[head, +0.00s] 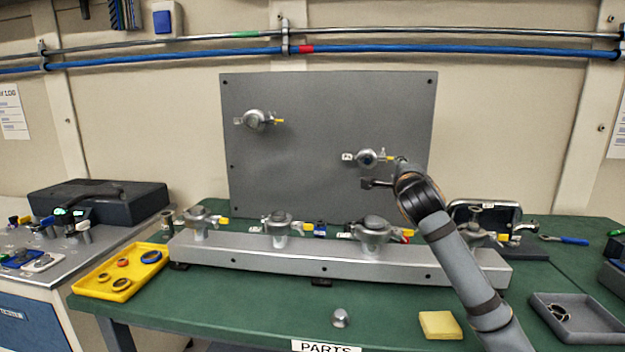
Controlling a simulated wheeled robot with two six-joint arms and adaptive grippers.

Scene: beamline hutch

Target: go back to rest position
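My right arm comes in from the lower right. My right gripper (381,172) is in front of the grey upright panel, just below and right of the right-hand round metal fitting (367,157) with a yellow tab. Its fingers look spread apart with nothing between them. I cannot tell whether the upper finger touches the fitting's tab. My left gripper is not in view.
The grey panel (300,160) stands behind a metal rail (250,256) bearing several similar fittings. A yellow tray (100,290) of rings, a metal knob (340,318), a yellow block (440,325) and a grey tray (590,335) lie on the green bench.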

